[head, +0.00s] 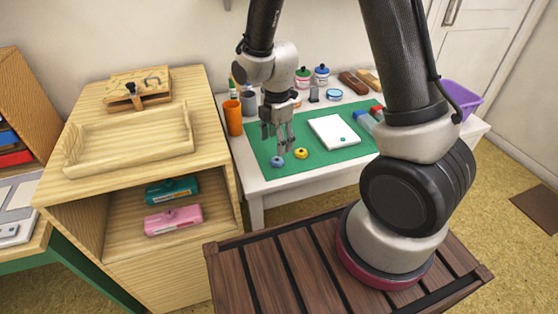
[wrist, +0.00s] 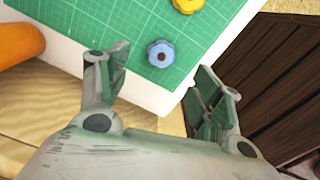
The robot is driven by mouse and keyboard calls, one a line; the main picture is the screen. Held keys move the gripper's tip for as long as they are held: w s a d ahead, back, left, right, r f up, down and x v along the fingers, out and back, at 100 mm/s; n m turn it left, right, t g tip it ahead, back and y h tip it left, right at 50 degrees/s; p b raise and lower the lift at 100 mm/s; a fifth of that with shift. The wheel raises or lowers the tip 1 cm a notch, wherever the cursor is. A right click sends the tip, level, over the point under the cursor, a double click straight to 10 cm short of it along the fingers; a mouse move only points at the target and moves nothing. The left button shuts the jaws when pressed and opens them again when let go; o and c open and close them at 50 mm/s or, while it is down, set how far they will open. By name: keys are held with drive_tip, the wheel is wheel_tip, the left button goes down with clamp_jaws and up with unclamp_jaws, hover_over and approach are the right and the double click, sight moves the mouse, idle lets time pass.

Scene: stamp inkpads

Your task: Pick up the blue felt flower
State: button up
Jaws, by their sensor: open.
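The blue felt flower (head: 277,161) lies on the green cutting mat (head: 342,164) near its front left corner. In the wrist view the blue flower (wrist: 161,53) has a dark centre and lies on the mat (wrist: 95,28), ahead of the fingers and between their lines. A yellow felt flower (head: 301,153) lies to its right; it also shows in the wrist view (wrist: 187,4). My gripper (head: 278,146) is open and empty, above the mat by the blue flower. In the wrist view the gripper (wrist: 160,84) has its fingers spread wide, touching neither flower.
An orange cup (head: 233,118) stands left of the mat, with a grey cup (head: 249,103) behind it. A white pad (head: 334,132) lies on the mat's right half. Jars (head: 303,78) stand at the back. A wooden cabinet (head: 85,178) adjoins the table's left side.

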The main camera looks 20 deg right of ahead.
sight(277, 159)
wheel_tip(277, 159, down, 7)
drive_tip(key=shift+r, duration=0.1)
drive_tip(key=shift+c, duration=0.5)
drive_tip(key=c, duration=0.7)
